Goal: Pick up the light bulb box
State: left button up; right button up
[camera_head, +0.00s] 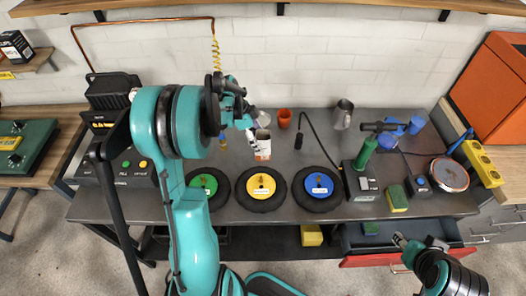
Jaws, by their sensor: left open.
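A small white box with orange-red markings (262,147), which looks like the light bulb box, stands on the workbench (300,206) behind the yellow-centred wheel. My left gripper (246,117) is above the bench, just up and left of the box in the picture. It is open, and the box appears apart from it. A pale rounded thing (263,118) shows just above the box; I cannot tell what it is. My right gripper (401,241) is low at the right, in front of the bench by an open drawer, and too small to read. My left arm hides part of the bench.
Three black wheels with green, yellow (261,186) and blue (319,183) centres lie along the bench front. An orange cup (284,117), a metal pitcher (343,114) and a hose stand behind. A green torch (364,153) and blue cups are at right. An open red-fronted drawer (390,258) juts out.

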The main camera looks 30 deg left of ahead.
pick_arm(q)
jog(key=b+x, duration=0.1)
jog(key=x, duration=0.1)
jog(key=b+x, duration=0.1)
jog(key=x, duration=0.2)
jog(key=b+x, duration=0.1)
jog(key=x, duration=0.1)
jog(key=shift+w+f, duration=0.15)
jog(key=shift+w, duration=0.2)
jog(key=c, duration=1.2)
